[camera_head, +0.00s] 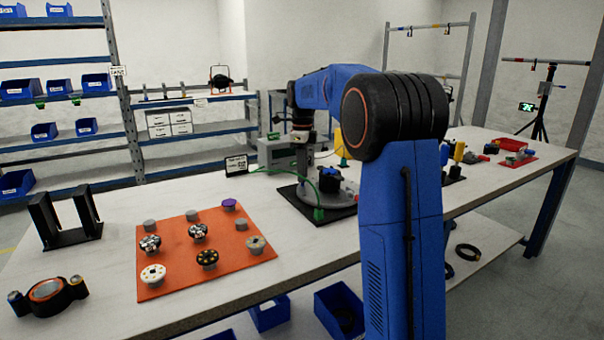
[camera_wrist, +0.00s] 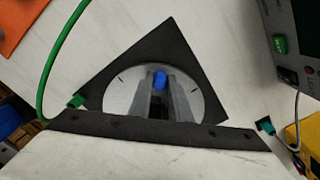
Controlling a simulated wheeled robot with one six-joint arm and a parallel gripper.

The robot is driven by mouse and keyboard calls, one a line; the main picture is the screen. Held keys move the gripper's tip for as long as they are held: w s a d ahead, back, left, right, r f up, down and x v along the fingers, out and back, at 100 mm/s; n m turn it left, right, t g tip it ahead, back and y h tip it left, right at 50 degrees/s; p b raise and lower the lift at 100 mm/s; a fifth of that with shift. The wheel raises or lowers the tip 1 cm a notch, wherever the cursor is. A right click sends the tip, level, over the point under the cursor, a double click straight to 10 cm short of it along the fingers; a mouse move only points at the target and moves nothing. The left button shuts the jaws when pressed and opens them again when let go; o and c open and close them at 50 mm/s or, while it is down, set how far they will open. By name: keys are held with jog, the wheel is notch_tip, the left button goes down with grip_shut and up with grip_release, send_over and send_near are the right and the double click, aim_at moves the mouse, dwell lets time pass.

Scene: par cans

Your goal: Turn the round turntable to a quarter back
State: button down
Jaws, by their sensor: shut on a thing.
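The round turntable is a grey disc with dark marks near its rim, on a black base plate. It is in the middle of the head view (camera_head: 341,198) and the wrist view (camera_wrist: 120,92). A blue piece (camera_wrist: 160,77) stands on the disc near its middle. My gripper (camera_wrist: 160,87) reaches down over the disc, its two grey fingers shut on the blue piece. In the head view my gripper (camera_head: 304,172) is small and partly unclear; my arm's blue links cover the area to the right of the turntable.
A green cable (camera_wrist: 46,73) runs to the plate's corner. A grey instrument box (camera_head: 278,152) stands behind the turntable. An orange mat (camera_head: 180,268) with several small round parts lies left, with bare tabletop between. A yellow block (camera_wrist: 305,130) is close by at the right.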

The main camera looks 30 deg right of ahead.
jog(key=shift+w+d, duration=0.1)
dwell(0.3)
jog(key=c, duration=1.6)
grip_release()
jog(key=shift+c, duration=0.2)
jog(key=shift+r, duration=0.1)
notch_tip(320, 180, up, 17)
jog(key=shift+r, duration=0.15)
